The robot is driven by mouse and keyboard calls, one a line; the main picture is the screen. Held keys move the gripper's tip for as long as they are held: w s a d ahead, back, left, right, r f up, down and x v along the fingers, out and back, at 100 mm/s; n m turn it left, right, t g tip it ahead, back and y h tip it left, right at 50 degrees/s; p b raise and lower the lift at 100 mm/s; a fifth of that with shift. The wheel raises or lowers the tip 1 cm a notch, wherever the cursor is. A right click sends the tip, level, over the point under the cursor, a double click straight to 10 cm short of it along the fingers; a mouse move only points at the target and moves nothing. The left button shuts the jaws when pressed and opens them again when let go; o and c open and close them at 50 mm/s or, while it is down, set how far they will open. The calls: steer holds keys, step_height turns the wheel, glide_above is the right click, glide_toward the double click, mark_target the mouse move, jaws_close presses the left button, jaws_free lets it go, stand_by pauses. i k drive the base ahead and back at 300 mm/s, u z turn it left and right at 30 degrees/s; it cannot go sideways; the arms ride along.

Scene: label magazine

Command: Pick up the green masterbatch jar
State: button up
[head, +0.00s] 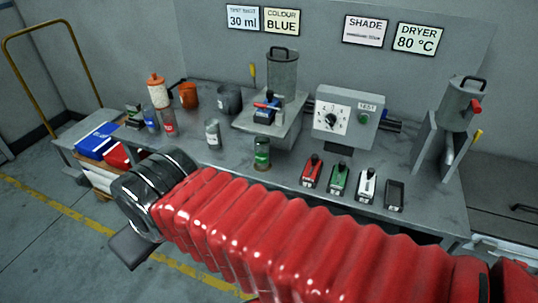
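The green masterbatch jar (262,153), a small clear jar with green content or label, stands upright on the grey bench near its front edge, below the hopper stand. My gripper (132,246) is only partly in view at the lower left, as a dark flat piece below my arm's dark metal wrist. It is off the bench's front side, well to the left of the jar and apart from it. Its fingertips are not clearly shown, so I cannot tell whether it is open or shut. The jar is fully visible, with my red arm passing in front below it.
Jars with white (213,136), red (169,122) and blue (151,119) colouring stand left on the bench. A hopper (282,75) rises behind the green jar. Red (312,171), green (339,178) and white (367,185) handled blocks stand right. A trolley (66,148) is left.

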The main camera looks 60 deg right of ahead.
mark_target(262, 153)
steer(key=u, duration=0.05)
steer(key=i, duration=1)
steer(key=z, duration=0.05)
